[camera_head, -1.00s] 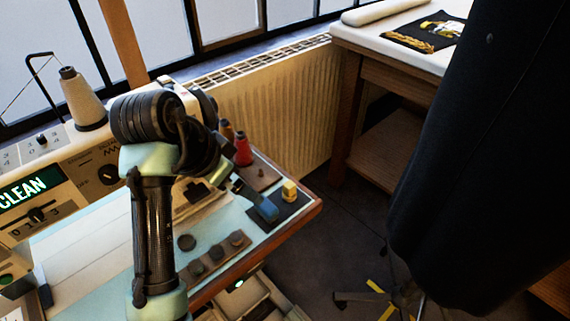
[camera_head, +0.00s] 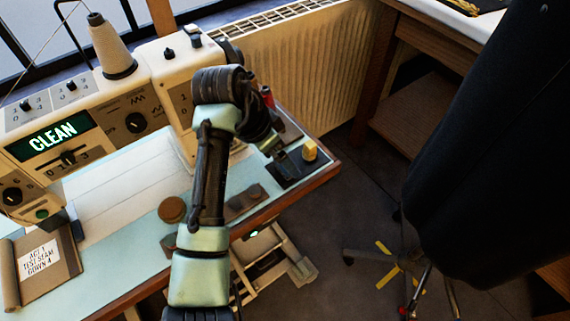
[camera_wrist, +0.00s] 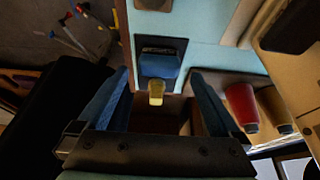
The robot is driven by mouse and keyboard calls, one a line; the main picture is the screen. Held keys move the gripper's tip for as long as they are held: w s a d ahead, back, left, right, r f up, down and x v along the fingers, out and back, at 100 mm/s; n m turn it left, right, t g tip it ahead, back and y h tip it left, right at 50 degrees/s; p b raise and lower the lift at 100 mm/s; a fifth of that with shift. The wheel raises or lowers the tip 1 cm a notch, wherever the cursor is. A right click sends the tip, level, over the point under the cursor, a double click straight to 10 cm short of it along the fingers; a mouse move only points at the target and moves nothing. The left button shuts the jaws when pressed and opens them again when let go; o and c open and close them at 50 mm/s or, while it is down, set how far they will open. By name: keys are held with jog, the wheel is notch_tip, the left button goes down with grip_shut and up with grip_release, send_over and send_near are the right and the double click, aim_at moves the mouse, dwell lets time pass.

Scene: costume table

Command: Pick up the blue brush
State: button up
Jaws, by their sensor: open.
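The blue brush (camera_wrist: 159,66) lies on a dark pad near the table's corner, seen in the wrist view just beyond my fingertips. My gripper (camera_wrist: 159,76) is open and empty, with one blue finger on each side of the yellow block in the picture. In the head view my gripper (camera_head: 276,150) is over the dark pad (camera_head: 296,171) and hides most of the brush. I cannot tell its exact height above the pad.
A sewing machine (camera_head: 120,108) stands left of my arm. Round brown pieces (camera_head: 172,209) lie on the pale table (camera_head: 117,272). Red (camera_wrist: 241,107) and brown (camera_wrist: 279,110) thread spools stand right in the wrist view. A dark garment (camera_head: 485,150) hangs at the right.

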jog(key=x, duration=0.3)
jog(key=shift+d+f, duration=0.2)
jog(key=shift+f, duration=0.15)
jog(key=c, duration=1.3)
notch_tip(320, 180, up, 10)
jog(key=shift+r+p, duration=0.1)
jog(key=shift+p, duration=0.5)
